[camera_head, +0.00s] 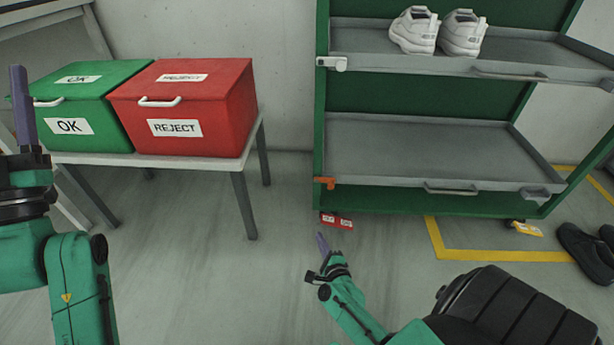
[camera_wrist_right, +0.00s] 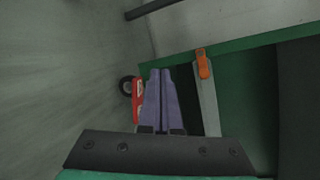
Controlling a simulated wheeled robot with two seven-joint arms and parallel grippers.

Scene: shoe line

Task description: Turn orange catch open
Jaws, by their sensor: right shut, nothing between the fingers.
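The orange catch (camera_head: 325,183) sits at the left front corner of the green rack's lower grey tray. In the right wrist view the orange catch (camera_wrist_right: 203,66) lies at the end of the tray's grey front edge, right of the fingertips. My right gripper (camera_head: 322,240) is below the catch in the head view, apart from it. Its purple fingers (camera_wrist_right: 160,72) are together with nothing between them. My left gripper (camera_head: 18,70) is at the far left edge, fingers pointing up; the view does not show whether it is open.
The green rack (camera_head: 320,120) has an upper shelf with white shoes (camera_head: 438,32) and a pale catch (camera_head: 332,63). A red tag (camera_head: 337,220) is at its base near my right gripper. Green and red boxes (camera_head: 200,105) stand on a table at left. Black shoes (camera_head: 588,250) lie at right.

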